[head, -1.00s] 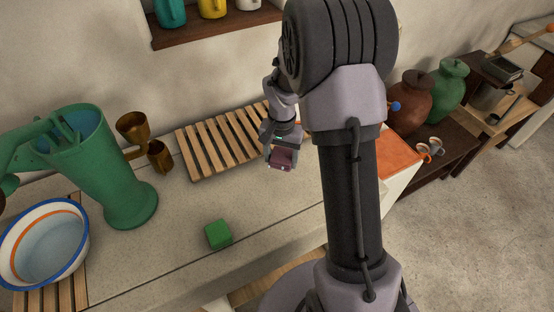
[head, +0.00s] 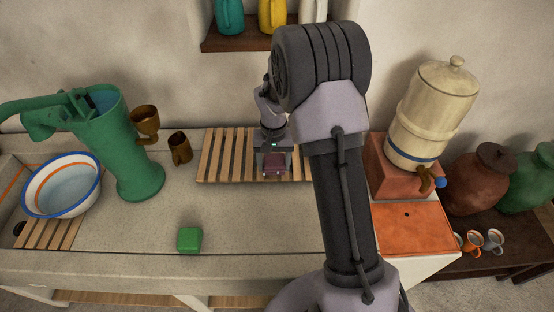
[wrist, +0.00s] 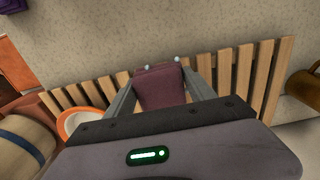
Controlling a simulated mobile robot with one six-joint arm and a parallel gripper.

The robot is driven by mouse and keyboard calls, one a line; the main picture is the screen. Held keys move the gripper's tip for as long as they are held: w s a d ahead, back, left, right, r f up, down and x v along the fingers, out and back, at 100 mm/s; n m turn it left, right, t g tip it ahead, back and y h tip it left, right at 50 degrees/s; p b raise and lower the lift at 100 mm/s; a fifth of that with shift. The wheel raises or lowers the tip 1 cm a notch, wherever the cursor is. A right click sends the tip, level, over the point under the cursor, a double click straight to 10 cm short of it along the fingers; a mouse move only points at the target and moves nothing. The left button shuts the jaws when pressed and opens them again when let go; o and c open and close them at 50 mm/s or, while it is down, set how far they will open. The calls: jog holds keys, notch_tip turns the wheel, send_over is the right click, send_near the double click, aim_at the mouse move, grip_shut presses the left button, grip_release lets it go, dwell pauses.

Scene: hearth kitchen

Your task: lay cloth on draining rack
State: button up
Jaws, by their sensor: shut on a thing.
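My gripper (head: 274,160) is shut on a folded dark maroon cloth (head: 273,171). In the wrist view the cloth (wrist: 161,90) sits between the two fingers (wrist: 155,68). The draining rack (head: 222,158) is a row of pale wooden slats at the back of the stone counter, against the wall. In the head view the cloth is over the rack's front part, right of its middle. The rack slats (wrist: 246,75) also show on both sides of the cloth in the wrist view. Whether the cloth touches the slats cannot be told. My arm hides the rack's right end.
A green block (head: 189,240) lies on clear counter in front. Left are a green pump (head: 125,150), brown cups (head: 180,148) and a white basin (head: 62,187) on slats. A water crock (head: 430,115) stands right. The wrist view shows an orange-rimmed bowl (wrist: 75,122) beside the rack.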

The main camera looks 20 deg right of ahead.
aim_at(277, 160)
jog(key=w+d, duration=0.3)
jog(key=w, duration=0.1)
jog(key=shift+f, duration=0.3)
notch_tip(277, 160, down, 4)
jog(key=shift+r+b, duration=0.2)
jog(key=shift+b, duration=0.9)
jog(key=shift+r, duration=0.15)
jog(key=o, duration=1.5)
jog(key=shift+f, duration=0.2)
